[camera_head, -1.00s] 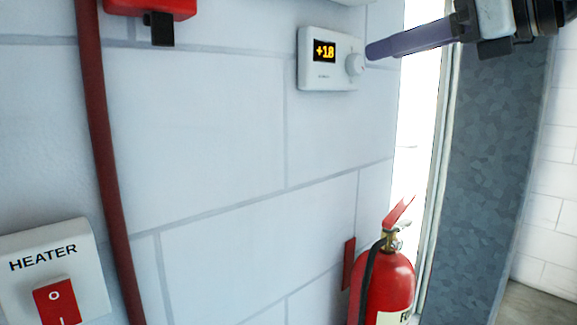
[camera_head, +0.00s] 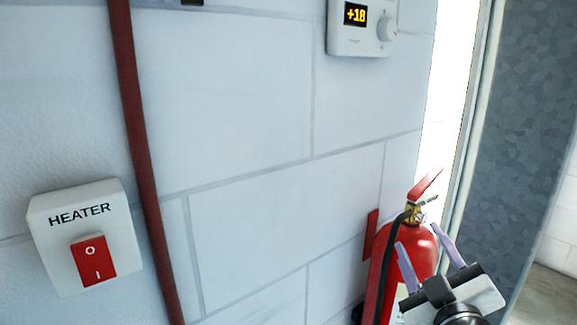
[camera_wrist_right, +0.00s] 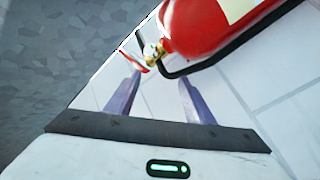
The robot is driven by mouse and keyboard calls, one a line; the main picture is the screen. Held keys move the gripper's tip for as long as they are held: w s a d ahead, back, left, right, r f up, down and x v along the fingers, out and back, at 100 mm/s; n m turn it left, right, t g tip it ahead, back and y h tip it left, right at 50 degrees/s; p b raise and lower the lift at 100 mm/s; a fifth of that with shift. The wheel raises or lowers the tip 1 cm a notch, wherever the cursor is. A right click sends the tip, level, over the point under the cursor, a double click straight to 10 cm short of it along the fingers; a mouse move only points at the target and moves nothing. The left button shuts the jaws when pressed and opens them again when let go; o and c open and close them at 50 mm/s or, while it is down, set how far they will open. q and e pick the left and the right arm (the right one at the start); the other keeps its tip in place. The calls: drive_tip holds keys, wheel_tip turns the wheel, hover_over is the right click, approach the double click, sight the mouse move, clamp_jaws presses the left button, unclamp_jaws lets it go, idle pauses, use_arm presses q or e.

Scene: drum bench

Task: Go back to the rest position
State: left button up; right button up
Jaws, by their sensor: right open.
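My right gripper (camera_head: 428,252) is at the lower right of the head view, in front of the red fire extinguisher (camera_head: 422,240). Its two purple fingers are apart with nothing between them. In the right wrist view the open fingers (camera_wrist_right: 158,95) point toward the wall, and the extinguisher (camera_wrist_right: 195,30) shows beyond them at the top. I cannot tell how far the fingers are from it. The white thermostat (camera_head: 350,42) on the wall reads +18, and no gripper is near it. My left gripper is not in view.
A white heater switch box (camera_head: 120,225) with a red rocker is on the wall at left. A dark red pipe (camera_head: 138,130) runs down beside it. A grey speckled panel (camera_head: 525,130) stands at right, beside a bright opening.

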drive_tip(key=s+d+f+m+g, duration=0.1)
drive_tip(key=s+f+m+g, duration=0.1)
drive_tip(key=s+f+g, duration=0.65)
drive_tip(key=s+f+m+g, duration=0.15)
drive_tip(key=s+f, duration=0.35)
drive_tip(key=f, duration=0.8)
drive_tip(key=s+a+f+m+g+y, duration=0.1)
drive_tip(key=s+f+g, duration=0.25)
drive_tip(key=s, duration=0.55)
drive_tip(key=s+a+f+m+g+y, duration=0.1)
drive_tip(key=s+f+g, duration=0.1)
drive_tip(key=s+f, duration=0.5)
use_arm(q)
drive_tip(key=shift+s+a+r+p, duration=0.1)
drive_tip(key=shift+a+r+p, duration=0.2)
drive_tip(key=shift+p, duration=0.35)
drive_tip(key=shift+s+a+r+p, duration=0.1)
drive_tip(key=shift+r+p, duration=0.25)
drive_tip(key=shift+p, duration=0.25)
use_arm(e)
drive_tip(key=w+a+f+t+y, duration=0.2)
drive_tip(key=w+a+f+t, duration=0.1)
drive_tip(key=a+f+t, duration=0.2)
drive_tip(key=shift+w+a+f, duration=0.2)
drive_tip(key=shift+a+f, duration=0.4)
drive_tip(key=shift+a, duration=0.3)
drive_tip(key=shift+n, duration=0.25)
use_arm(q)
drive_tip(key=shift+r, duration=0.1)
